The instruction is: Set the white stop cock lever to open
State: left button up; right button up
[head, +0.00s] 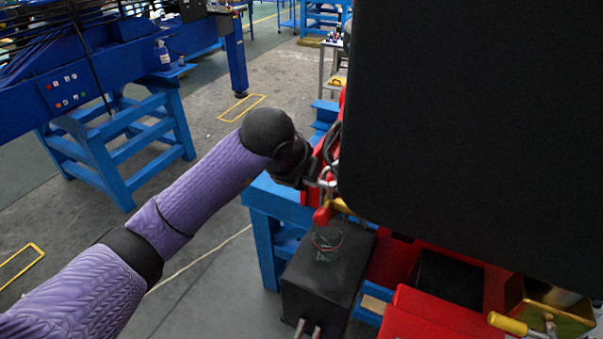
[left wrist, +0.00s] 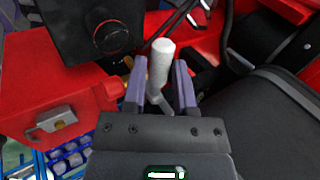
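The white stop cock lever (left wrist: 160,62) stands between the two fingers of my left gripper (left wrist: 158,88) in the left wrist view. The gripper's fingers are parted, one on each side of the lever. Whether they touch it is hard to tell. In the head view my purple left arm reaches from the left to the red machine, and its gripper (head: 325,180) is small and partly hidden by dark parts. The lever cannot be made out clearly there.
A large black panel (head: 470,130) blocks the right of the head view. A black box (head: 325,285) stands below the gripper. Open floor lies left.

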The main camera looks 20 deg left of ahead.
pick_arm(q)
jog(key=shift+o, duration=0.2)
jog(key=b+v, duration=0.1)
jog(key=v, duration=0.9)
